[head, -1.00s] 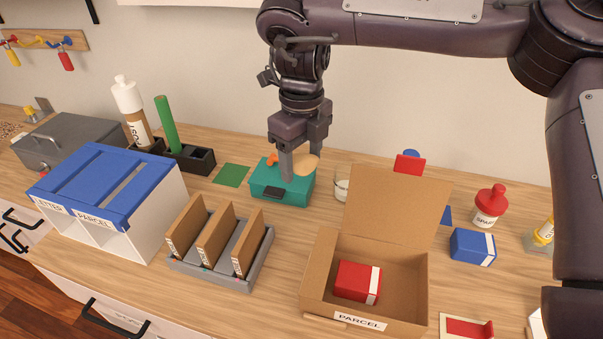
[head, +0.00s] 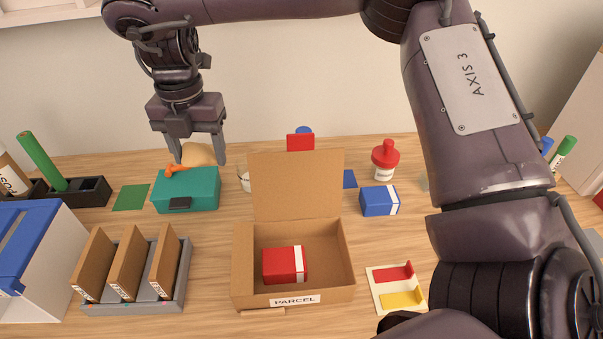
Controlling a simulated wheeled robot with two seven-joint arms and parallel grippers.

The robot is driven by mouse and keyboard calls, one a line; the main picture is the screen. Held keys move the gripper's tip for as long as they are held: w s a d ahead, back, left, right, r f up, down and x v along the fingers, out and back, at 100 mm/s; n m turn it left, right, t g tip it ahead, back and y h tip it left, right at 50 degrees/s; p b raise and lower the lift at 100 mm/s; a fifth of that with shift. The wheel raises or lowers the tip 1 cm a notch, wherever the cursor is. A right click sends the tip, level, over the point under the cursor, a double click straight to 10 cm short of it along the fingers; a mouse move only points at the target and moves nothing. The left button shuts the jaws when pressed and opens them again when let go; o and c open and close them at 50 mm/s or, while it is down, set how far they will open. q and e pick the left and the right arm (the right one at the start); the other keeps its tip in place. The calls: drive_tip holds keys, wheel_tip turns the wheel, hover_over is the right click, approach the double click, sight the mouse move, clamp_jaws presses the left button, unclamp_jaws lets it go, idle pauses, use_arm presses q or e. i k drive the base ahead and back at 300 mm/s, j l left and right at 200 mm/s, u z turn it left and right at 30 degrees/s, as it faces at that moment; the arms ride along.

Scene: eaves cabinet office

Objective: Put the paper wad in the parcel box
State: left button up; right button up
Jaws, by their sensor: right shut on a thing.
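The paper wad (head: 198,154) is a tan, rounded lump in the head view, between the fingers of my right gripper (head: 198,156). The gripper is shut on it, just above and behind the teal box. The parcel box (head: 242,262) is an open cardboard box labelled PARCEL at the front centre, its lid flap raised at the back. A red box with a white band (head: 283,265) lies inside it, with bare floor beside and behind. My left gripper is not in view.
The teal box (head: 195,190) with an orange item (head: 176,169) on it stands left of the raised flap. A grey rack with brown dividers (head: 180,285) is left of the parcel box.

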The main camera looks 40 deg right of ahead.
sight(324, 268)
drive_tip(key=k+j, duration=0.1)
drive_tip(key=k+l, duration=0.3)
drive_tip(key=k, duration=0.15)
drive_tip(key=k+l, duration=0.35)
drive_tip(key=l, duration=0.35)
drive_tip(key=i, duration=0.4)
